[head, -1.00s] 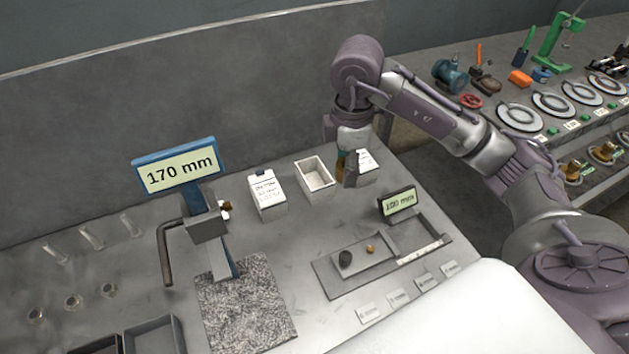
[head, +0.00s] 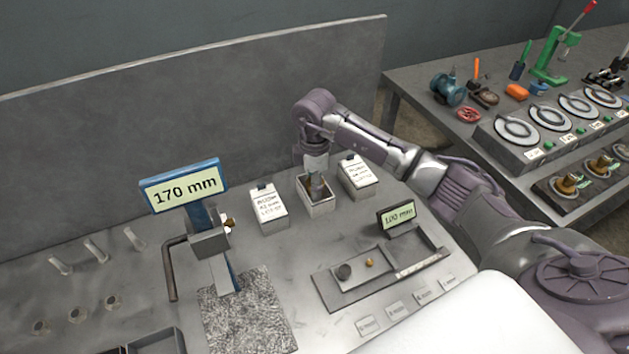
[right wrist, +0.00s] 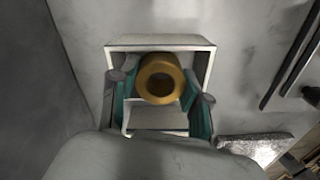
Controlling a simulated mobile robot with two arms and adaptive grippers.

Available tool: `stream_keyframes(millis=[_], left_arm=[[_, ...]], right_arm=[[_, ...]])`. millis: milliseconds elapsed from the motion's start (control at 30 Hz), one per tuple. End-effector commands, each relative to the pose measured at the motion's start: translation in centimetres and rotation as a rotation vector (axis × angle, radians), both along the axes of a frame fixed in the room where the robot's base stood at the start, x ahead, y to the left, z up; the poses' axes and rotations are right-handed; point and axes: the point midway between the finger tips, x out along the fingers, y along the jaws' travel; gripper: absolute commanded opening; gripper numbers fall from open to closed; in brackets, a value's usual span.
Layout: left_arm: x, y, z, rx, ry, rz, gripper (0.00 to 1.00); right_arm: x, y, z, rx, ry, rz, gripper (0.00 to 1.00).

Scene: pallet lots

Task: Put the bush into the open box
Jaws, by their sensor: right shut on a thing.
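The open box (head: 319,209) is a small white box between two closed labelled boxes on the bench. My right gripper (head: 314,190) points down into its opening. In the right wrist view the bush (right wrist: 161,78) is a brass-coloured ring with a round hole, between the fingers of the right gripper (right wrist: 160,95). The gripper is shut on it. The bush is over or inside the opening of the box, whose white rim (right wrist: 160,42) surrounds it; its exact height is hard to tell. My left gripper is not in view.
Closed labelled boxes stand at the left (head: 268,206) and right (head: 357,178) of the open box. A "170 mm" display (head: 184,187) stands on a fixture further left. A gauge tray (head: 375,272) with a "100 mm" display (head: 397,215) lies in front. A grey wall rises behind.

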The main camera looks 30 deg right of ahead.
Motion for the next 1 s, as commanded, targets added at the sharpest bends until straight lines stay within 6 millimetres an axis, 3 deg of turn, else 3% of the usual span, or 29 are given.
stream_keyframes(millis=[733,767,800,1000], left_arm=[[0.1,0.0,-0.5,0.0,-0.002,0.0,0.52],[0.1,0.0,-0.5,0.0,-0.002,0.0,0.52],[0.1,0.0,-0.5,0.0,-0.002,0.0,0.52],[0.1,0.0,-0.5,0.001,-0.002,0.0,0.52]], right_arm=[[0.0,0.0,-1.3,0.001,-0.003,0.0,0.0],[0.0,0.0,-1.3,0.001,-0.001,0.0,0.5],[0.0,0.0,-1.3,0.001,-0.001,0.0,0.57],[0.0,0.0,-1.3,0.001,-0.001,0.0,0.58]])
